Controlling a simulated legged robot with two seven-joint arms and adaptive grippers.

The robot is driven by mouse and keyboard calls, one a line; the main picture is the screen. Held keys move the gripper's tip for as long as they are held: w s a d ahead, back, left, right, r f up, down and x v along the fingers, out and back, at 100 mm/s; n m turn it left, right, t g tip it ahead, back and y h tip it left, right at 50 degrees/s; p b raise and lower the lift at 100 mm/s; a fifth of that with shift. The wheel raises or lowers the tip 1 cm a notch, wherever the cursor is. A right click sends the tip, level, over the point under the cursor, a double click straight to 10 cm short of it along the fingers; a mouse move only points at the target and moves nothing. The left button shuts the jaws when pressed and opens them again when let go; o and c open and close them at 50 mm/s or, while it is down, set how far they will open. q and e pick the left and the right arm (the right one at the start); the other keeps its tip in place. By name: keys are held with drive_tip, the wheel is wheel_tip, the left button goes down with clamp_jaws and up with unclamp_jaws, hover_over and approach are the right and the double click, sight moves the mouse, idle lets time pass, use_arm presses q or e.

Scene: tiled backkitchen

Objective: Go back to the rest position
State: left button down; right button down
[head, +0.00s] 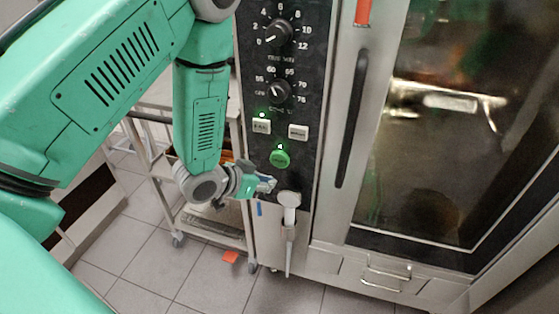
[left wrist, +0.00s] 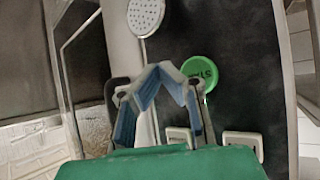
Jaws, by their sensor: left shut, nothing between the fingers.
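My left gripper (head: 264,184) is shut and empty, beside the oven's control panel, just left of and below the round green button (head: 280,158). In the left wrist view the gripper's blue-padded fingers (left wrist: 160,72) meet at their tips in front of the black panel. The green button also shows there (left wrist: 200,72), right of the fingertips. A small green light is lit above the button in the head view. My right gripper is not in view.
The oven (head: 340,215) has a dark glass door (head: 440,130) with a long black handle (head: 350,120). A hand shower (head: 289,200) hangs below the panel. A wheeled metal cart (head: 205,225) stands behind my left arm. An orange piece (head: 231,256) lies on the tiled floor (head: 130,260).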

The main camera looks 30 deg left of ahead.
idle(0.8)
use_arm(q)
drive_tip(key=s+d+f+n+g+y, duration=0.1)
drive_tip(key=s+f+g, duration=0.4)
drive_tip(key=s, duration=0.9)
drive_tip(key=s+d+f+n+g+y, duration=0.1)
drive_tip(key=s+f+g, duration=0.3)
drive_tip(key=s+f, duration=0.4)
drive_tip(key=s+d+y, duration=0.1)
drive_tip(key=s, duration=0.5)
drive_tip(key=shift+f+n+g, duration=0.3)
drive_tip(key=shift+n+g, duration=0.1)
drive_tip(key=shift+w, duration=0.2)
